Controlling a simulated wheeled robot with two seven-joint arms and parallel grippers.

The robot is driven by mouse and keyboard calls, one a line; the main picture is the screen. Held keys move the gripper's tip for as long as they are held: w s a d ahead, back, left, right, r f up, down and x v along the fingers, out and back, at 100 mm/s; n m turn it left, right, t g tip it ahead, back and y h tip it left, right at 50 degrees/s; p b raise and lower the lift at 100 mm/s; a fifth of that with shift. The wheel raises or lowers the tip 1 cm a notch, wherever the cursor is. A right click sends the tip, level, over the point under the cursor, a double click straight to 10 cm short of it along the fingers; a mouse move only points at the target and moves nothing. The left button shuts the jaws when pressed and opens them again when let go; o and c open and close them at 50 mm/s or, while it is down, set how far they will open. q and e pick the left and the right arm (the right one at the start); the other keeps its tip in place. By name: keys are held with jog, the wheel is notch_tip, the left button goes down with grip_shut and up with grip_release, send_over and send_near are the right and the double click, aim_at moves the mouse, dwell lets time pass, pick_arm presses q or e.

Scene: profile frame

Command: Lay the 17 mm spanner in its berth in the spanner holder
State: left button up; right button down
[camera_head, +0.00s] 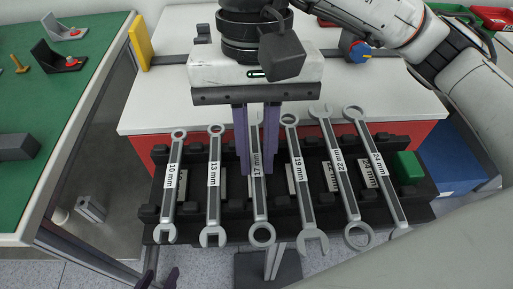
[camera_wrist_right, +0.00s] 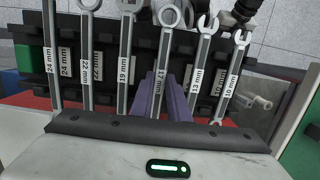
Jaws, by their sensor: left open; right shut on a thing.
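The 17 mm spanner (camera_head: 261,205) stands between the 13 mm spanner (camera_head: 214,175) and the 19 mm spanner (camera_head: 299,175), ring end toward me, in line with the row. My right gripper (camera_head: 257,170) is shut on its upper shank, and its purple fingers hide part of it. In the right wrist view the 17 mm spanner (camera_wrist_right: 163,72) rises from between the fingers. The black spanner holder (camera_head: 424,205) lies under the row. I cannot tell whether the 17 mm spanner is fully down in its berth. My left gripper (camera_head: 160,280) is open and empty at the bottom left.
The 10 mm (camera_head: 172,185), 22 mm (camera_head: 341,180) and 24 mm (camera_head: 380,175) spanners lie in the holder. A green block (camera_head: 407,167) is at its right end. A white worktop (camera_head: 160,105) is behind. A green bench (camera_head: 50,110) is at left, a blue bin (camera_head: 450,165) at right.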

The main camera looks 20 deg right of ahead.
jog(key=c, duration=1.6)
grip_release()
jog(key=shift+f, duration=0.25)
pick_arm(q)
jog(key=shift+f, duration=0.9)
jog(key=shift+d, duration=0.1)
notch_tip(320, 180, up, 4)
jog(key=p, duration=0.3)
jog(key=shift+s+r, duration=0.1)
pick_arm(e)
jog(key=r, duration=0.3)
jog(key=w+r, duration=0.1)
jog(key=r, duration=0.6)
jog(key=shift+w+d+r, duration=0.25)
jog(key=shift+r, duration=0.05)
